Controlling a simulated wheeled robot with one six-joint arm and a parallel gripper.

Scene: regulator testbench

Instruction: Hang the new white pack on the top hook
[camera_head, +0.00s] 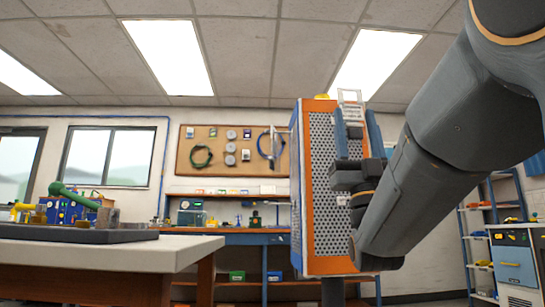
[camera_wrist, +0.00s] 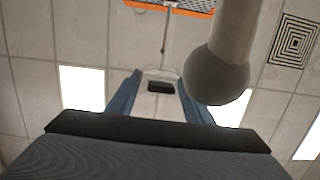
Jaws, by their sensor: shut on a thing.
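My gripper (camera_head: 354,118) is raised in front of the upper part of an upright orange-framed perforated panel (camera_head: 320,190). Its two blue fingers are shut on the white pack (camera_head: 350,97), which stands up above the fingertips. In the wrist view my gripper (camera_wrist: 160,78) points up, with the white pack (camera_wrist: 161,75) between the fingertips and a dark slot in it. A pale rod with a rounded end (camera_wrist: 218,78) shows close to the right finger. I cannot tell whether it is the top hook. The panel's orange edge (camera_wrist: 185,8) shows at the top.
A table (camera_head: 110,250) with a dark tray and coloured parts is at the left. A workbench (camera_head: 245,238) and a pegboard (camera_head: 215,150) are behind the panel. Shelves (camera_head: 480,245) stand at the right. A thin rod (camera_wrist: 165,30) hangs above the pack in the wrist view.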

